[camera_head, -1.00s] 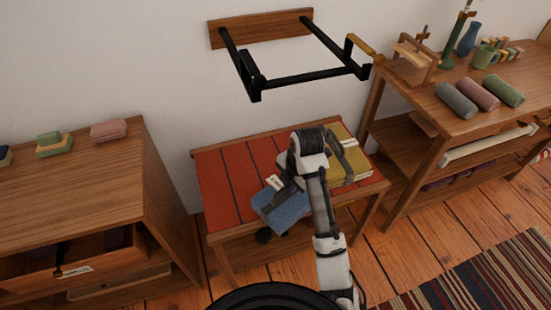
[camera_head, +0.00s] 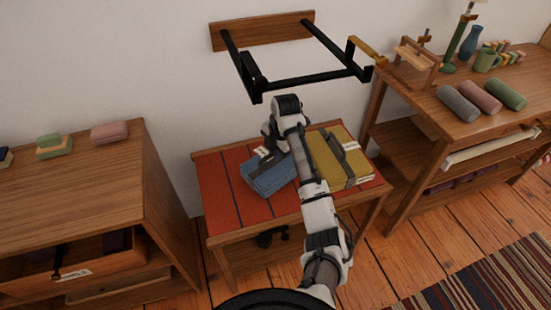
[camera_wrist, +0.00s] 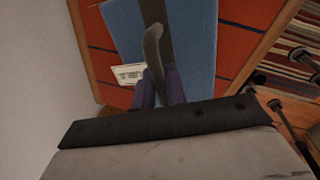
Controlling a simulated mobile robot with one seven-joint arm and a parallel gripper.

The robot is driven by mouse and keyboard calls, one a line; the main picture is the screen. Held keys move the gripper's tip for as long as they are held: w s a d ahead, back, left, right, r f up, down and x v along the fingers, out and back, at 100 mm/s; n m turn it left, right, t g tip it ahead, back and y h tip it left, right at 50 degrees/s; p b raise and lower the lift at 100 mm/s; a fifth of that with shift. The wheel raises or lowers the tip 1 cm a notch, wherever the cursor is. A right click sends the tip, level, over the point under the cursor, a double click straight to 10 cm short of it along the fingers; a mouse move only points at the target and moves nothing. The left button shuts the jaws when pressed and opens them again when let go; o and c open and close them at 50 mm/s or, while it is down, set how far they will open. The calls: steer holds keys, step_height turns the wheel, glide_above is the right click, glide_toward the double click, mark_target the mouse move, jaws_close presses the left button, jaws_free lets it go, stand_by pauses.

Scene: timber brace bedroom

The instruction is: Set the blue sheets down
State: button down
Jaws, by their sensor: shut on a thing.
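The blue sheets (camera_head: 272,180) are a folded blue bundle with a dark strap and a white label. They are over the red-topped wooden bench (camera_head: 222,186), left of a yellow bundle. Whether they touch the top is hard to tell. My gripper (camera_head: 268,149) is above the bundle, partly hidden by my arm. In the wrist view my gripper (camera_wrist: 160,88) is shut on the dark strap loop of the blue sheets (camera_wrist: 192,45), and red slats show around them.
A strapped yellow bundle (camera_head: 338,160) lies on the bench's right side. A black wall rack (camera_head: 300,80) hangs above. A wooden cabinet (camera_head: 90,180) stands left and a shelf unit (camera_head: 440,125) right. The bench's left end is clear.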

mark_target(278, 163)
steer(key=shift+f+p, duration=0.3)
steer(key=shift+f, duration=1.35)
steer(key=c, duration=1.4)
jaws_free()
steer(key=shift+f, duration=0.1)
steer(key=shift+c, duration=0.2)
steer(key=r, duration=0.2)
steer(key=s+r, duration=0.1)
steer(key=r, duration=0.2)
steer(key=d+r, duration=0.1)
steer(key=r, duration=0.1)
steer(key=shift+s+r+b, duration=0.15)
steer(key=shift+r+b, duration=0.15)
steer(key=shift+b, duration=0.1)
